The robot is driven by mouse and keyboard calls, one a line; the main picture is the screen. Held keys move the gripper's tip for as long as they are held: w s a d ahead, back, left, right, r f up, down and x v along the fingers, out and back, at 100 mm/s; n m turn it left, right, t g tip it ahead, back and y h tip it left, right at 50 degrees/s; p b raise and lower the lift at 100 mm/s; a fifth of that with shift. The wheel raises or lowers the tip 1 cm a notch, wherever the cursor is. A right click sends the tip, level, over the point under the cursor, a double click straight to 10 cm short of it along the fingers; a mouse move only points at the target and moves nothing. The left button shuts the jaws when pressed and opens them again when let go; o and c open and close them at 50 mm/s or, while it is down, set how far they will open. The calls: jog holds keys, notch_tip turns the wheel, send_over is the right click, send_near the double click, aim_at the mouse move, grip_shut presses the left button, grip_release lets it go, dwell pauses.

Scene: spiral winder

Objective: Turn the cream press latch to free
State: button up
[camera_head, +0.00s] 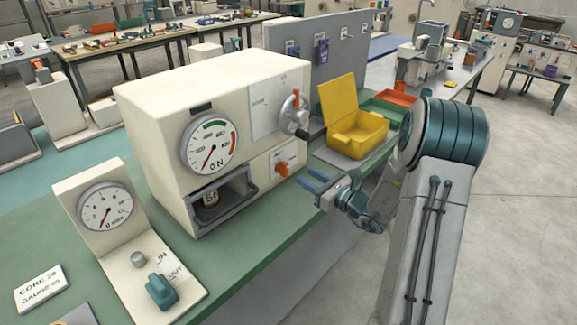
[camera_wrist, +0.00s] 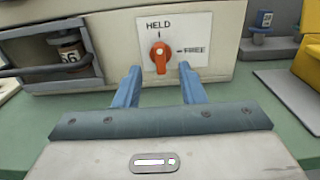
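The cream press (camera_head: 215,110) stands on the green bench, with a large dial on its front. Its latch is an orange-red knob (camera_head: 282,169) on a white plate at the lower right of the front face. In the wrist view the latch (camera_wrist: 160,54) points up at the word HELD, and FREE is marked to its right. My gripper (camera_head: 308,181) has two blue fingers, apart and empty. It is in front of the latch, a little short of it. In the wrist view the fingers (camera_wrist: 160,72) stand either side of the latch's lower end, with a gap between.
A yellow open case (camera_head: 355,132) and an orange-red tray (camera_head: 398,97) stand right of the press. An open bay holds a spool (camera_head: 210,198) at the press's lower left. A gauge stand (camera_head: 107,208) with a teal knob (camera_head: 161,291) is at the front left.

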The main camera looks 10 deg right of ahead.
aim_at(287, 166)
jog(key=p+x, duration=0.1)
jog(key=x, duration=0.7)
jog(key=shift+w+a, duration=0.1)
jog(key=shift+w, duration=0.05)
grip_shut()
